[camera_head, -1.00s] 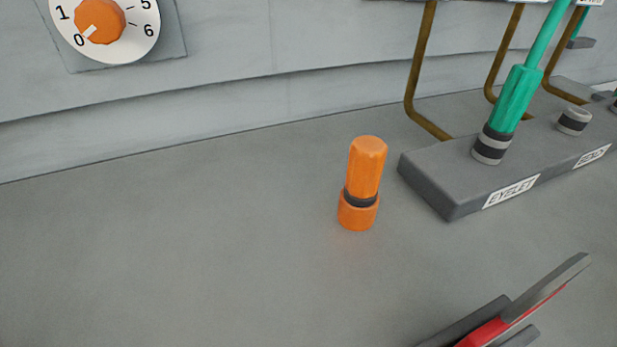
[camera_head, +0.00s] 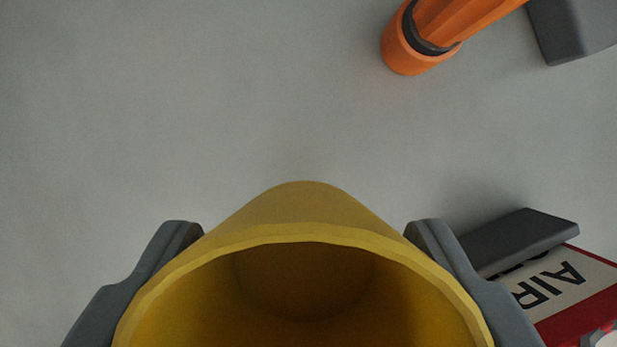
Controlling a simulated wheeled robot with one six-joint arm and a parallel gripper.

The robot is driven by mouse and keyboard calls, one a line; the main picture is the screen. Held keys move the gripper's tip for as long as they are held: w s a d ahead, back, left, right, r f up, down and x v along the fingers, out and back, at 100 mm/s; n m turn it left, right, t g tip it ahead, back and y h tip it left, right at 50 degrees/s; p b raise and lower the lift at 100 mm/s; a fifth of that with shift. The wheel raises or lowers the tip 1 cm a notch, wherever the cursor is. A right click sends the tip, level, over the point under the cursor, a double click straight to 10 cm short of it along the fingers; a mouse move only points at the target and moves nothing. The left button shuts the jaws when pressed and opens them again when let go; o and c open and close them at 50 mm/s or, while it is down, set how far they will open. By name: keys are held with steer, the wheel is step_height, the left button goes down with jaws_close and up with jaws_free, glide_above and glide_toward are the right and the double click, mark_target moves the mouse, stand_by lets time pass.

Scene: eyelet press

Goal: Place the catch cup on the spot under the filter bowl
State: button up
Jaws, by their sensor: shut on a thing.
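A yellow cup (camera_head: 305,275), which I take to be the catch cup, fills the bottom middle of the view. Its open mouth faces the camera and its inside looks empty. My gripper (camera_head: 304,230) is shut on it, with one grey finger on each side of its wall. The cup's lower edge is cut off by the frame, and I cannot tell whether its base touches the grey surface. The filter bowl and the spot under it are not in view.
An orange capped piece with a dark band (camera_head: 408,45) stands at the top right. A dark grey block (camera_head: 572,30) is in the upper right corner. A red and white part marked "AIR" (camera_head: 560,283) with a dark bar (camera_head: 520,240) lies close to the right finger. The grey surface at left is clear.

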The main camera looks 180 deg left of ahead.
mark_target(304, 261)
steer(key=shift+f, duration=2.8)
steer(key=shift+f, duration=0.1)
steer(key=o, duration=1)
steer(key=v, duration=1.2)
